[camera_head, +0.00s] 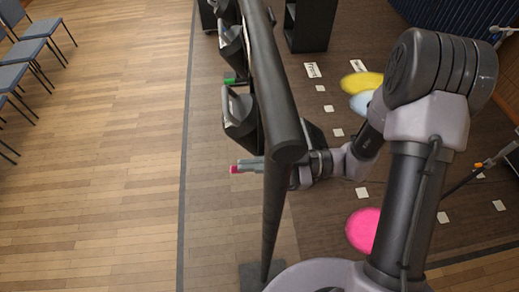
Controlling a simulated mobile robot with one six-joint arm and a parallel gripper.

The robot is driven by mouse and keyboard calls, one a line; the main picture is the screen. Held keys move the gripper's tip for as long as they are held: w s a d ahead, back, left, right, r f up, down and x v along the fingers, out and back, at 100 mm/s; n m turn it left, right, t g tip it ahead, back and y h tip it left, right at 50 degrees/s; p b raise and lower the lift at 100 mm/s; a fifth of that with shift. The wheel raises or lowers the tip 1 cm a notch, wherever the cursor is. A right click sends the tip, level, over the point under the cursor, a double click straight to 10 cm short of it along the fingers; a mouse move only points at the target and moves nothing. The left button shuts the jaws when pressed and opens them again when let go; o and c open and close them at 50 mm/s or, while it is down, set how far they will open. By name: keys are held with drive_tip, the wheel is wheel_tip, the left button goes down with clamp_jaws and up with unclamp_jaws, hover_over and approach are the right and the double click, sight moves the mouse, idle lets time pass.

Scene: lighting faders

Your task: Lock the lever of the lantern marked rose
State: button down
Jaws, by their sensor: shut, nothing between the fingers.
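Several dark lanterns hang in a row along a dark pipe (270,75). The nearest lantern (240,112) has a pale label on its left side; another lantern (232,48) hangs behind it. No label is readable, so I cannot tell which is marked rose. A green piece (230,82) shows between these two. My gripper (246,168) reaches from the right past the pipe, which hides part of it. A pink-red tip shows at its left end; I cannot tell whether this belongs to the gripper or a lever. The gripper is shut and empty, below the nearest lantern.
The pipe's upright stands on a dark base (252,274). A black shelf unit (309,25) stands at the back. Yellow (361,84) and pink (364,230) light patches and white floor cards lie to the right. Blue chairs (25,50) stand far left; the wooden floor between is clear.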

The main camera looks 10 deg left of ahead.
drive_tip(key=shift+a+f+p, duration=0.25)
drive_tip(key=shift+p, duration=0.25)
idle(0.3)
